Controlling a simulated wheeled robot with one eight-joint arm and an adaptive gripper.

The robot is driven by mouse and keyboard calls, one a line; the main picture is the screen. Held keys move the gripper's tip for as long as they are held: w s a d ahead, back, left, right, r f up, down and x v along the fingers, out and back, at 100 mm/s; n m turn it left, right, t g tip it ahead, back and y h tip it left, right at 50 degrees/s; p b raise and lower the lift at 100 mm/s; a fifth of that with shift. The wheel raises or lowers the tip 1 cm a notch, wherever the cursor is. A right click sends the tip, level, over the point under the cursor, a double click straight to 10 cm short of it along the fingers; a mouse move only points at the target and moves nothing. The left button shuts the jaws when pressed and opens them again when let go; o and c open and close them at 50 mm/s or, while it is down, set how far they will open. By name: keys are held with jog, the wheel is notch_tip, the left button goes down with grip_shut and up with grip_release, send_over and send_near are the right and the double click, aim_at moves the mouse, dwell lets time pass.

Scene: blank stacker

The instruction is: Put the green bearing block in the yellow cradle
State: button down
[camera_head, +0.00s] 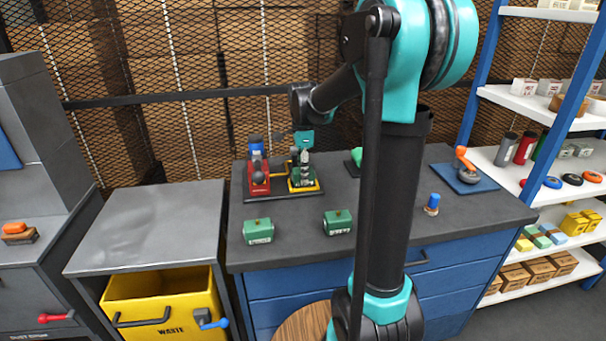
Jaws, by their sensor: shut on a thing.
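The yellow cradle (318,187) stands on a dark plate at the back left of the workbench, beside a red cradle (259,188). My gripper (301,172) points down right over the yellow cradle, shut on a small green block (297,182). The block is low, at or inside the cradle; the fingers partly hide it, so I cannot tell whether it touches the bottom. Two more green blocks, left (258,232) and right (337,222), rest on the front of the bench.
A blue-capped item (432,205) stands at the bench's right. An orange-topped tool on a blue base (465,177) is at the back right. Another green item (357,156) is partly behind my arm. A yellow waste bin (160,295) is at lower left.

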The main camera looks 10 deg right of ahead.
jog(key=shift+f, duration=0.4)
jog(key=c, duration=0.9)
grip_release()
jog(key=shift+f, duration=0.1)
notch_tip(320, 180, up, 12)
jog(key=shift+r, duration=0.15)
